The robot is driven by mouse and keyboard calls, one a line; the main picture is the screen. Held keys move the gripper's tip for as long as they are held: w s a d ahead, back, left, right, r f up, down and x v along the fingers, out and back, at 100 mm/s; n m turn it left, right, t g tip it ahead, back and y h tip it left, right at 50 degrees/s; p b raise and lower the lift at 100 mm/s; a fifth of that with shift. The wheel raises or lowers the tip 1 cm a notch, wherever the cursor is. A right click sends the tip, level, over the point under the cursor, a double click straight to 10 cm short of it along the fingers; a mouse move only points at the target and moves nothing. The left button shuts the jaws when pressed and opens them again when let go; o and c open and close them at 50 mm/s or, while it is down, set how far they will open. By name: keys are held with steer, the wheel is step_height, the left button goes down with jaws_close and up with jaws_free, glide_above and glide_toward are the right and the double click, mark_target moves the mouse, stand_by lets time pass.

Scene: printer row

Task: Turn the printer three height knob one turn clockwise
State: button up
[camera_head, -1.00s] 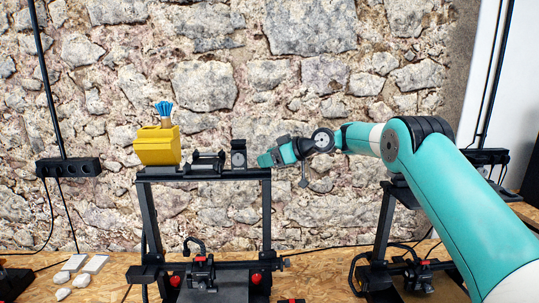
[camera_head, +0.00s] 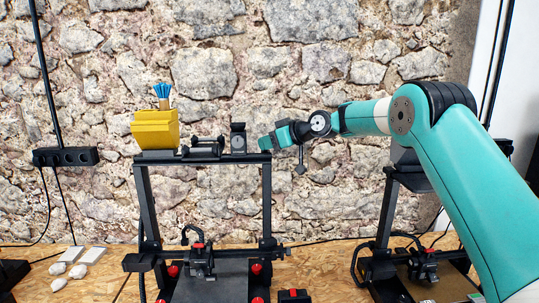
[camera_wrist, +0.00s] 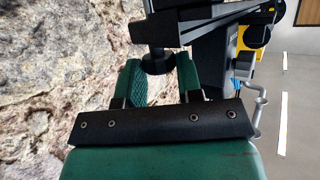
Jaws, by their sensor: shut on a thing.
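A printer with a tall black gantry frame (camera_head: 147,205) stands left of centre in the head view; I see no number on it. My gripper (camera_head: 264,144) is at the frame's top right corner. In the wrist view a dark round knob (camera_wrist: 157,63) on a vertical black rod sits between the green fingers of my gripper (camera_wrist: 158,78). The gripper is shut on this knob. In the head view the knob is too small and covered to make out.
A yellow spool holder (camera_head: 155,129) with a blue bundle stands on the gantry top. A second printer (camera_head: 382,220) stands at the right, below my arm. A power strip (camera_head: 65,157) hangs at the left. Pale stones lie on the wooden bench (camera_head: 100,280). A stone wall rises behind.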

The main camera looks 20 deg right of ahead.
steer(key=b, duration=0.1)
steer(key=m+t+h+b, duration=0.1)
steer(key=b, duration=0.1)
steer(key=shift+s+a+f+m, duration=0.2)
steer(key=shift+f+m, duration=0.1)
steer(key=shift+f, duration=0.1)
steer(key=m+t+h+b, duration=0.1)
steer(key=m+h+b, duration=0.1)
steer(key=h+b, duration=0.1)
steer(key=shift+a+r+m+t, duration=0.2)
steer(key=shift+m+t, duration=0.2)
steer(key=m+h, duration=0.1)
steer(key=m+h+b, duration=0.1)
steer(key=h, duration=0.1)
steer(key=shift+a+r+t, duration=0.15)
steer(key=shift+r+t, duration=0.05)
steer(key=shift+t, duration=0.1)
steer(key=shift+a+r+m+h, duration=0.1)
steer(key=shift+m+h, duration=1.7)
steer(key=shift+h, duration=0.1)
steer(key=o, duration=0.9)
